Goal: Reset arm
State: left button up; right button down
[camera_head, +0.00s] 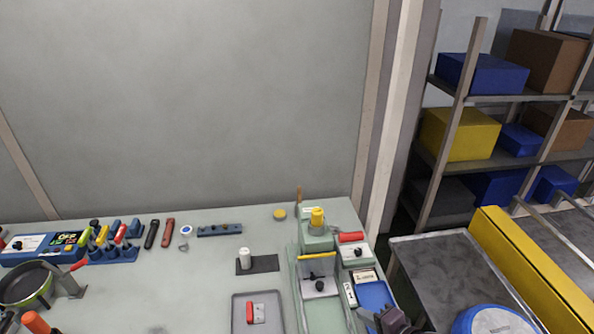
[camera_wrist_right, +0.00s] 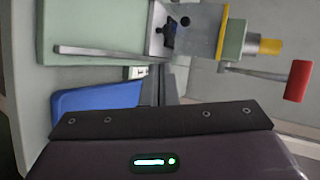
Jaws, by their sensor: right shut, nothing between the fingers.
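My right gripper (camera_head: 392,318) shows at the bottom of the head view, right of the bench fixture, over the area of the blue tray (camera_head: 375,296). It is shut and nothing shows between its fingers. In the right wrist view the gripper body fills the bottom, and the dark fingers (camera_wrist_right: 168,88) point toward the green fixture (camera_wrist_right: 85,30). The blue tray (camera_wrist_right: 95,99) lies left of the fingers there. My left gripper does not show in either view.
The fixture has a yellow knob (camera_head: 317,216) and a red-handled lever (camera_head: 351,237). A pan (camera_head: 24,286) and small tools stand at the left of the bench. A grey table (camera_head: 440,270) and yellow rail (camera_head: 530,265) stand right, shelves (camera_head: 520,98) behind. The bench middle is fairly clear.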

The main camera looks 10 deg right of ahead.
jog(key=s+a+r+n+g+h, duration=0.1)
jog(key=s+r+n+g+h, duration=0.25)
jog(key=s+n, duration=0.4)
jog(key=s+a+r+n+g+h, duration=0.1)
jog(key=s+r+n+g+h, duration=0.25)
jog(key=s+r+n, duration=0.35)
jog(key=s+f+g+y+b, duration=0.1)
jog(key=s+f+b, duration=0.1)
jog(key=f, duration=1.6)
jog(key=s+f+g+b, duration=0.1)
jog(key=s+f+b, duration=0.1)
jog(key=f, duration=1.7)
jog(key=s+d+f+g+b, duration=0.1)
jog(key=s+d+f+b, duration=0.2)
jog(key=s+f, duration=1.5)
notch_tip(320, 180, down, 2)
jog(key=shift+s+d+f, duration=0.25)
jog(key=shift+s+d, duration=0.15)
jog(key=shift+d, duration=0.1)
